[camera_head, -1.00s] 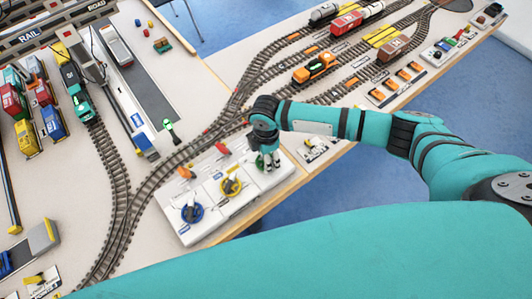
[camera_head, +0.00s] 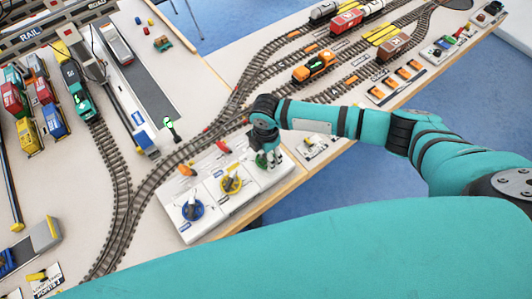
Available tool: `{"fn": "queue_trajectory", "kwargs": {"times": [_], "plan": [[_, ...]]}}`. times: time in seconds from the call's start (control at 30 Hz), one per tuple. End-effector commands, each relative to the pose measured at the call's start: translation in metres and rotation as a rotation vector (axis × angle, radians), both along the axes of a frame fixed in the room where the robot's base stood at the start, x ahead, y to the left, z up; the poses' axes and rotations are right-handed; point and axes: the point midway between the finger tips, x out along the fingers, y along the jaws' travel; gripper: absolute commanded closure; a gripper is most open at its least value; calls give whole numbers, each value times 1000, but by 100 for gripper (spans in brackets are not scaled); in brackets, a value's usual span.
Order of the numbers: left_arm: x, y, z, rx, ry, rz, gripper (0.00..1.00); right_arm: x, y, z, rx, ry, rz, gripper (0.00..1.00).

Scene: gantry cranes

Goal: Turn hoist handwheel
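A white control panel (camera_head: 212,218) sits at the table's front edge. It carries a blue handwheel (camera_head: 183,213) at its near left end and a yellow handwheel (camera_head: 237,188) in the middle. A green handwheel (camera_head: 261,161) at the right end is partly hidden by my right gripper (camera_head: 268,158). The gripper points down with its fingers at the green wheel; whether they grip it is too small to tell. Labels on the panel are too small to read, so I cannot tell which wheel is the hoist's. My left gripper is not in view.
An orange lever (camera_head: 186,170) and a red lever (camera_head: 223,147) stand behind the wheels. Curved model track (camera_head: 150,182) runs behind the panel. A green locomotive (camera_head: 82,104) and stacked containers (camera_head: 53,121) are at left. A signal (camera_head: 170,125) stands near the track.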

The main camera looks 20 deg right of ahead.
Motion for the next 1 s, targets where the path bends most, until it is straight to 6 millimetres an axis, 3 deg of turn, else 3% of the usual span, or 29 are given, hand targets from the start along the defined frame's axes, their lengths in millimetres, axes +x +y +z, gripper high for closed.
{"fn": "queue_trajectory", "kwargs": {"times": [0.03,0.17,0.53,1.0], "plan": [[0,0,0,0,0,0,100,0,0,1,1,-1,0,33],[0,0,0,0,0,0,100,0,0,0,0,-1,0,17],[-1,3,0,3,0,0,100,1,0,7,2,-2,1,17],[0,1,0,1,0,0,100,1,0,97,1,-4,1,17]]}}
